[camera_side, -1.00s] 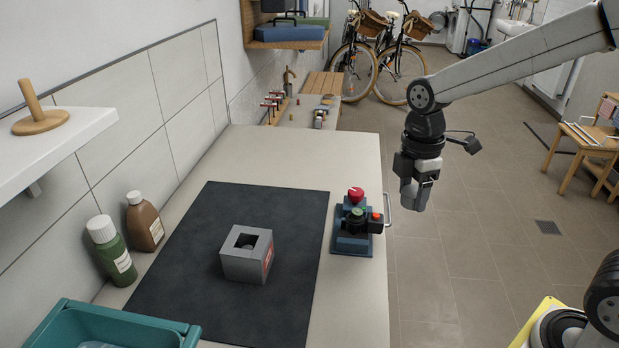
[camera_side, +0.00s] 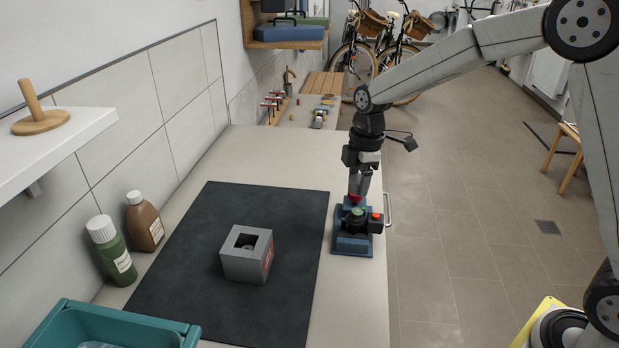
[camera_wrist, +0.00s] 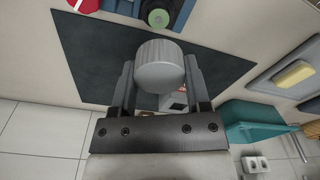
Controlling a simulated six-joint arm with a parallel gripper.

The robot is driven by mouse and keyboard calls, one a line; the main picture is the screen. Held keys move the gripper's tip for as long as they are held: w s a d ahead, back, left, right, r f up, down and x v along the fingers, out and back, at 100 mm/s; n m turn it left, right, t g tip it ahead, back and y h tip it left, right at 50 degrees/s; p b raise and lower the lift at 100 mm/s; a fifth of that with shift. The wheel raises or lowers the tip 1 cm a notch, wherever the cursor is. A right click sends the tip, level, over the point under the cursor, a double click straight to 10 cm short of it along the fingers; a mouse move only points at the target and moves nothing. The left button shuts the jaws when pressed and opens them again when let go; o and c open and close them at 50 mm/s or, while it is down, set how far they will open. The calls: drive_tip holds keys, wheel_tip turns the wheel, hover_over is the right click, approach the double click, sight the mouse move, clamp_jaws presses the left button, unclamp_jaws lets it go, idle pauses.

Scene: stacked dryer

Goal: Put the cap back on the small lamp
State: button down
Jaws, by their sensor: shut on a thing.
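My gripper (camera_side: 357,190) hangs over the back part of a blue unit (camera_side: 352,244), close to its red knob-like top (camera_side: 355,198). In the wrist view its two fingers (camera_wrist: 160,75) are shut on a pale grey round cap (camera_wrist: 160,62). The unit also carries a green round top (camera_side: 357,212) and a small orange-red one (camera_side: 376,216) on a black block. The green top (camera_wrist: 158,17) shows just past the cap in the wrist view, with the red one (camera_wrist: 84,4) to its left. I cannot tell which part is the small lamp.
A grey box (camera_side: 246,266) with a square opening, a round thing inside, stands on the dark mat (camera_side: 185,270). Two bottles (camera_side: 112,252) stand by the wall, and a teal bin (camera_side: 110,318) is at the front left. The counter behind the mat is clear.

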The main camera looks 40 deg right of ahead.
sight(354, 211)
drive_tip(key=shift+w+f, duration=0.1)
drive_tip(key=shift+w, duration=0.05)
drive_tip(key=shift+f, duration=0.1)
drive_tip(key=shift+f, duration=2.55)
drive_tip(key=shift+f, duration=0.75)
idle(1.9)
unclamp_jaws()
drive_tip(key=shift+r, duration=0.2)
drive_tip(key=shift+r, duration=3.35)
